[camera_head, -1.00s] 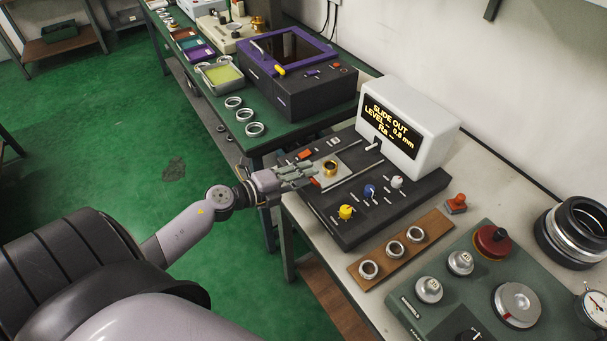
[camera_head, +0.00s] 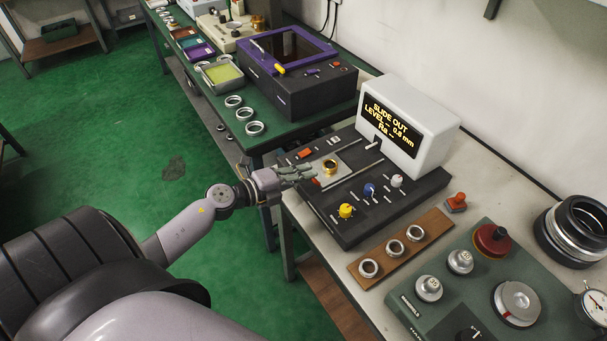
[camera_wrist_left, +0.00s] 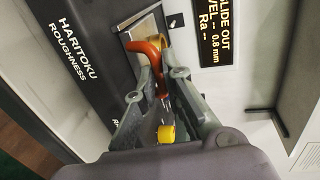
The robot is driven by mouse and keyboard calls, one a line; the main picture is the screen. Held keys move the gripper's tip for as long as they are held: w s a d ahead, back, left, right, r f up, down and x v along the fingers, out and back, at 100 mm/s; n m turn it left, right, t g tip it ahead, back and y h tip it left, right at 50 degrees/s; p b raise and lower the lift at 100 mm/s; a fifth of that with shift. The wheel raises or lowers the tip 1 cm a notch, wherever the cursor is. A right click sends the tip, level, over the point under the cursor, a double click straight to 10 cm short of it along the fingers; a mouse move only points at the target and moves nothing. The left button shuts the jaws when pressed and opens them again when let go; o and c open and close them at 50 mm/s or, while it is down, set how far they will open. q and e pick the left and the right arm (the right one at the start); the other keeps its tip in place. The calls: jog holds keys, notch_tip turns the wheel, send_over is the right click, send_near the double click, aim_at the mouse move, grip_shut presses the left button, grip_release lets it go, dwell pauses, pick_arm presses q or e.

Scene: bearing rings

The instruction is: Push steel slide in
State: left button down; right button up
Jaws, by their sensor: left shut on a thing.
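The steel slide (camera_head: 341,162) is a flat bright plate on the dark roughness tester, with a brass ring (camera_head: 330,167) on it. In the left wrist view the slide (camera_wrist_left: 148,27) shows beside the tester's lettering, with its orange-red handle (camera_wrist_left: 143,48) reaching toward me. My left gripper (camera_head: 313,173) comes in from the left at the slide's near edge. In the wrist view its fingers (camera_wrist_left: 159,75) are shut on the handle, hiding part of it. The display (camera_head: 389,127) reads "SLIDE OUT", "LEVEL --", 0.8 mm. My right gripper is not seen.
A yellow knob (camera_head: 346,211), a blue knob (camera_head: 369,190) and a white knob (camera_head: 397,181) stand on the tester near the slide. A wooden strip (camera_head: 431,224) with three steel rings lies in front. A purple-framed box (camera_head: 290,48) stands behind on the green bench.

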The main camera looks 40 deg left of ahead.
aim_at(334, 166)
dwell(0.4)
pick_arm(q)
jog(key=shift+w+d+r, duration=0.1)
jog(key=shift+w, duration=0.25)
jog(key=x, duration=0.3)
jog(key=r+p+x, duration=0.1)
jog(key=x, duration=0.1)
jog(key=r+p+x, duration=0.1)
jog(key=x, duration=0.2)
jog(key=shift+w+d+f, duration=0.25)
jog(key=shift+w, duration=0.25)
jog(key=c, duration=1.8)
grip_release()
jog(key=shift+w+d, duration=0.1)
jog(key=shift+w, duration=0.15)
jog(key=shift+o, duration=0.6)
jog(key=shift+s, duration=0.1)
